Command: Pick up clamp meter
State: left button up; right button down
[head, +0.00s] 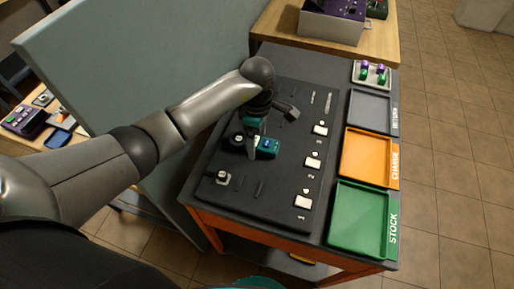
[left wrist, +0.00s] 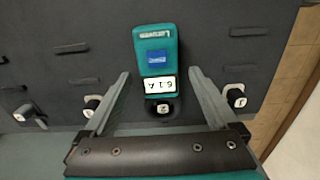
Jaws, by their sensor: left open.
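My left gripper (head: 253,151) is open above the board, right at the meter. In the left wrist view its two fingers (left wrist: 160,74) stand on either side of the meter's lower part, with a gap visible on both sides. I cannot tell their exact height over the board. My right gripper is not in view.
Green (head: 358,218), orange (head: 366,156) and grey (head: 370,112) trays line the cart's right side. A small tray (head: 371,74) with purple and green items is behind them. White-topped numbered posts stand on the board. A grey-green partition (head: 130,60) rises on the left.

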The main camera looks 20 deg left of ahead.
pick_arm(q)
jog(key=shift+f, duration=0.15)
grip_shut()
dwell(0.7)
